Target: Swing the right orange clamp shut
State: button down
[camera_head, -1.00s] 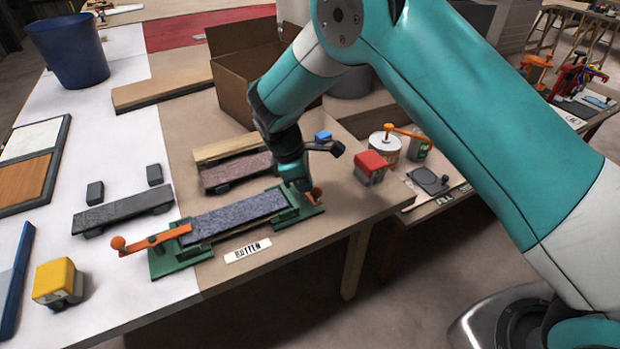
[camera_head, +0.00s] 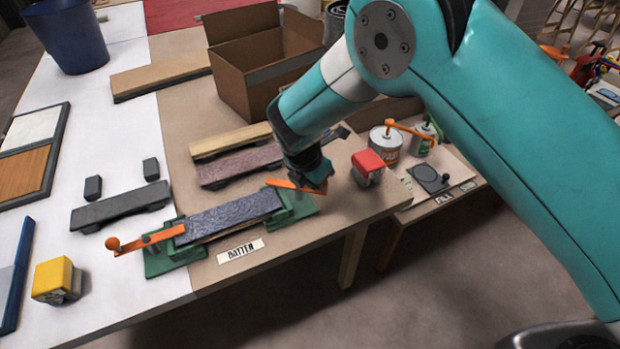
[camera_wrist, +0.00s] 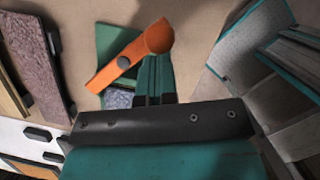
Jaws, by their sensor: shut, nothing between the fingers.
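The right orange clamp (camera_head: 285,184) sits on the right green block (camera_head: 298,208). Its narrow end points left, over the right end of the speckled blue-grey batten (camera_head: 230,215); I cannot tell whether it presses on it. In the wrist view the clamp (camera_wrist: 132,56) shows its round knob, dark pivot and narrow end. My gripper (camera_head: 317,184) is shut and empty, pointing down beside the knob end; its tips are partly hidden, and contact is unclear. The left orange clamp (camera_head: 150,240) reaches from its ball knob to the batten's left end.
A red-topped block (camera_head: 368,164) stands close to the right of my gripper. Wood and purple-brown strips (camera_head: 238,165) lie behind the batten. A cardboard box (camera_head: 240,85) stands farther back. The BATTEN label (camera_head: 241,251) lies in front, near the table's front edge.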

jog(key=n, duration=0.1)
jog(key=w+n, duration=0.1)
jog(key=n, duration=0.1)
jog(key=d+n+y, duration=0.1)
jog(key=shift+w+f+t, duration=0.1)
jog(key=shift+w+t, duration=0.2)
jog(key=shift+w, duration=0.05)
jog(key=shift+w+d, duration=0.1)
jog(key=shift+w, duration=0.6)
jog(key=shift+s+r+p, duration=0.25)
jog(key=shift+s+p, duration=0.1)
jog(key=shift+s, duration=0.05)
jog(key=s+r, duration=0.6)
jog(key=r, duration=0.4)
jog(key=shift+a+b, duration=0.4)
jog(key=shift+b, duration=0.05)
